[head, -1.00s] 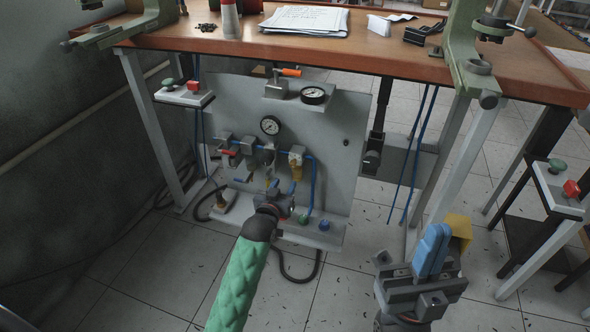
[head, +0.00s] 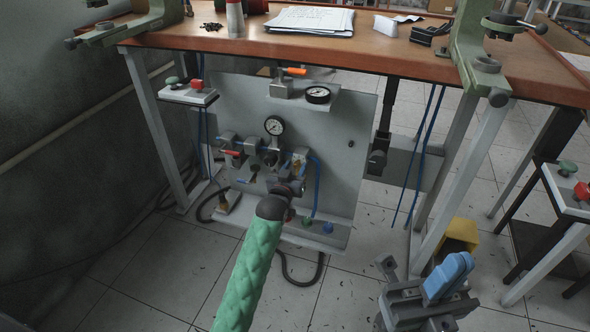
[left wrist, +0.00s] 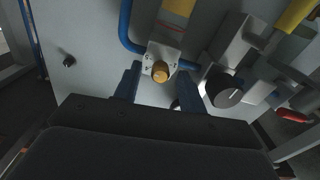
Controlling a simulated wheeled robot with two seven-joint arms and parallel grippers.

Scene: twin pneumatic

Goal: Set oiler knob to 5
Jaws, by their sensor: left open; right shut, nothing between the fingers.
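The plate's numbers are too small to read, and I cannot tell the setting. My left gripper (left wrist: 160,80) is open. Its two blue fingers stand either side of the knob with gaps on both sides; I cannot tell how deep they reach. In the head view, the left gripper (head: 292,176) is in front of the panel's oiler (head: 299,160) and hides the knob. My right gripper (head: 455,272) is shut and empty, away from the panel.
The grey panel (head: 338,172) carries gauges, valves and blue hose under the workbench (head: 390,50). A dark round knob (left wrist: 224,90) stands close right of my left fingers in the wrist view. A yellow box (head: 459,237) is behind my right gripper.

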